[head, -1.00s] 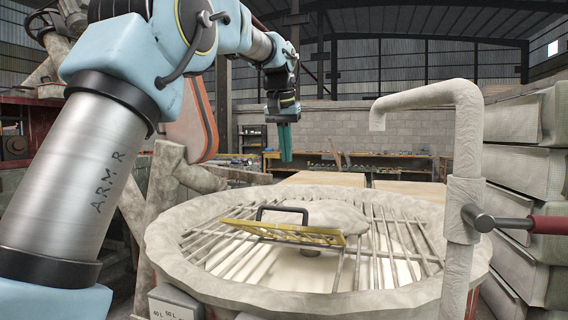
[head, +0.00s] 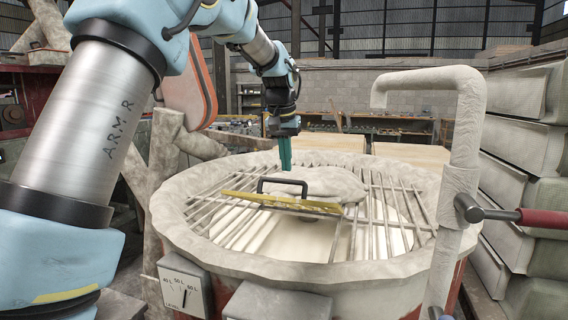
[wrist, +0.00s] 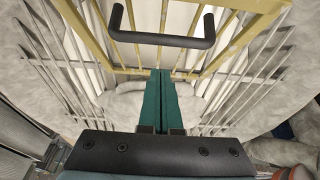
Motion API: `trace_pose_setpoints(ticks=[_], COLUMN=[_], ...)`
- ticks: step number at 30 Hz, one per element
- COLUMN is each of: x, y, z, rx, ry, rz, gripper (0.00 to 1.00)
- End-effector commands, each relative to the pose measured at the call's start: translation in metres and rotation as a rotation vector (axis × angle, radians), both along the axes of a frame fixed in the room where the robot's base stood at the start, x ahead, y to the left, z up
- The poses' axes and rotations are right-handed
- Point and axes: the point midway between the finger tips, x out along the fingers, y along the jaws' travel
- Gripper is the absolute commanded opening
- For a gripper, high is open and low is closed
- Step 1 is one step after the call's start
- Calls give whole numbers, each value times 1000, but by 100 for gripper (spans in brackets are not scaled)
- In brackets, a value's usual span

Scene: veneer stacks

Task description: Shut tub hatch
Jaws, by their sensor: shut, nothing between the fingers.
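The tub (head: 172,222) is a round, pale-crusted vessel with a grating of metal bars over it. Its hatch (head: 322,207) is a yellow-framed barred panel with a black handle (head: 283,181). The hatch looks tilted, with its near yellow edge raised above the grating; its exact angle is hard to tell. Pale material shows beneath the bars. My gripper (head: 285,168), with teal fingers, is shut and empty, pointing down behind the handle. In the wrist view the fingertips (wrist: 162,73) appear by the hatch frame's edge, with the handle (wrist: 160,40) beyond them; contact is unclear.
A pale sack-like lump (head: 330,185) lies on the grating behind the hatch. A crusted pipe (head: 460,150) with a red-handled lever (head: 535,222) rises at the right rim. A level gauge box (head: 185,290) is at the front left. Veneer stacks (head: 515,160) stand at right.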

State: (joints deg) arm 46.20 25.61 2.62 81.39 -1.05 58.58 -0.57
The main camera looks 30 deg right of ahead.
Motion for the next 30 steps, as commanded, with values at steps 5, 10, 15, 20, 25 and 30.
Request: trace_pose_setpoints(ticks=[5,10,15,20,25,30], x=[-11,-14,-14,-14,-16,-20], y=[10,13,13,13,14,18], z=[-7,-10,-11,-11,-14,-22], rx=[1,2,1,1,-7,-26], ry=[1,1,1,1,-7,-28], rz=[0,-1,0,-1,-1,-1], gripper=[0,0,0,0,0,0])
